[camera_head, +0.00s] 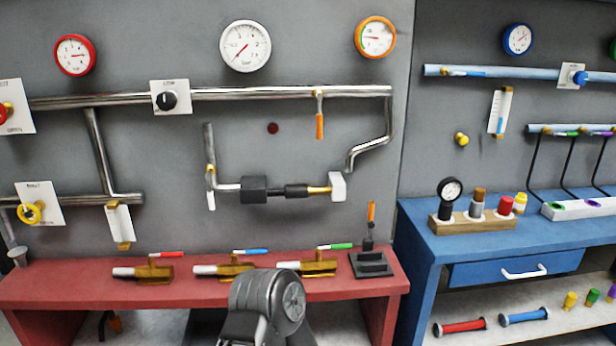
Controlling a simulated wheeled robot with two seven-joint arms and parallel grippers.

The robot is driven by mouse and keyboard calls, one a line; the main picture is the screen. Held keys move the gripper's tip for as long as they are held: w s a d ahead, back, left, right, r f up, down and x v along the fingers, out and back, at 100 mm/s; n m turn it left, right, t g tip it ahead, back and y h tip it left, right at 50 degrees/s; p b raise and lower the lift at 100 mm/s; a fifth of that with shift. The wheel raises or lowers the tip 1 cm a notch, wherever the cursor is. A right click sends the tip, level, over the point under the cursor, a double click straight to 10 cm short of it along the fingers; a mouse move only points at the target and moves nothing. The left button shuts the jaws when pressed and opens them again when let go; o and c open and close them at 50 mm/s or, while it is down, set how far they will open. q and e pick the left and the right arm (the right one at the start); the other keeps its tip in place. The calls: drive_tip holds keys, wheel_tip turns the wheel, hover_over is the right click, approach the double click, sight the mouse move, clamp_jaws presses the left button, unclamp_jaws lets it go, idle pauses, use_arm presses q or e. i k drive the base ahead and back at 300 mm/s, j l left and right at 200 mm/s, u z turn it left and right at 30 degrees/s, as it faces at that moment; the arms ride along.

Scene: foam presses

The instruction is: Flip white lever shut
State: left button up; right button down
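The white lever (211,188) hangs down, roughly vertical, from a small brass valve (210,170) on the left vertical pipe of the wall pipework. The horizontal pipe run beside it carries a dark block (254,190) and ends at a white block (338,187). Neither of my grippers shows. A dark grey rounded part of my own body stands at the bottom middle, in front of the red bench and well below the lever. Nothing touches the lever.
The red bench (60,285) runs below the wall, with several brass valves with coloured handles and a black stand (371,264) on it. An orange lever (320,126) hangs from the upper pipe. A blue bench (430,240) stands at right. The space before the white lever looks clear.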

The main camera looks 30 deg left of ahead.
sight(210, 194)
drive_tip(key=u, duration=1.35)
drive_tip(key=i+u, duration=0.15)
drive_tip(key=u, duration=0.25)
drive_tip(key=i+l, duration=0.2)
drive_tip(key=i, duration=0.05)
